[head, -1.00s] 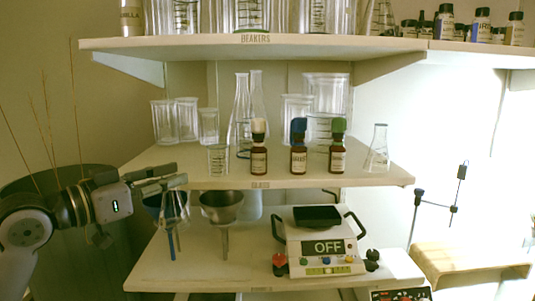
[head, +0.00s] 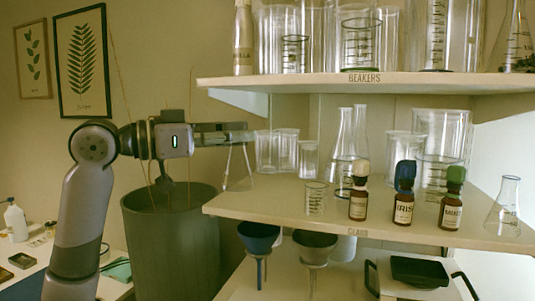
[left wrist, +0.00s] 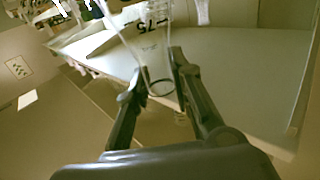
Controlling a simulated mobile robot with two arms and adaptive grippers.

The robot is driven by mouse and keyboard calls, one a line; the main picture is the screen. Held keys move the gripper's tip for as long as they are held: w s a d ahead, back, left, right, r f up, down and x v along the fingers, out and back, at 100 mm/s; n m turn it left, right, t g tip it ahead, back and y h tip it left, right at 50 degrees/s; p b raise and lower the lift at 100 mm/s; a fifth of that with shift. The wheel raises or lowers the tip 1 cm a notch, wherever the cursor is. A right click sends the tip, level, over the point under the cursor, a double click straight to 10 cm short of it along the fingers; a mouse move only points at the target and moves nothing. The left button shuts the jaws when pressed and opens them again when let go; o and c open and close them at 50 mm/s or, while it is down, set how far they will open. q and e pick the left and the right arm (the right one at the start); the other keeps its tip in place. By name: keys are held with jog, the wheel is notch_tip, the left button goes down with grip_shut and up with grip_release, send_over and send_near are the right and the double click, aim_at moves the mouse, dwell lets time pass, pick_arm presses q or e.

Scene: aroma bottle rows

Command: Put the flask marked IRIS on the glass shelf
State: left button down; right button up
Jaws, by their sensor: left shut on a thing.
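My left gripper (head: 240,133) is shut on a clear conical flask (head: 238,170), which hangs upright at the left end of the glass shelf (head: 275,206). Its base is close to the shelf's left edge; I cannot tell whether they touch. In the left wrist view the flask (left wrist: 158,72) is between the fingers (left wrist: 154,70), with graduation print near it; no IRIS mark is legible on it. A brown bottle with a blue cap and an IRIS label (head: 403,207) stands on the glass shelf. My right gripper is not in view.
Empty beakers (head: 285,150) stand close to the right of the held flask. Brown bottles with white (head: 358,205) and green caps (head: 451,211) flank the IRIS bottle. The beaker shelf (head: 300,82) is above. A dark bin (head: 165,240) stands below my arm.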

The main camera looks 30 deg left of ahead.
pick_arm(q)
jog(key=w+a+p, duration=0.3)
jog(key=w+p, duration=0.2)
jog(key=w, duration=0.7)
notch_tip(320, 180, down, 7)
jog(key=p, duration=0.1)
jog(key=shift+p, duration=0.3)
jog(key=shift+w, duration=0.1)
jog(key=shift+f, duration=0.15)
jog(key=c, duration=1.5)
grip_release()
jog(key=shift+o, duration=0.4)
jog(key=shift+r, duration=0.2)
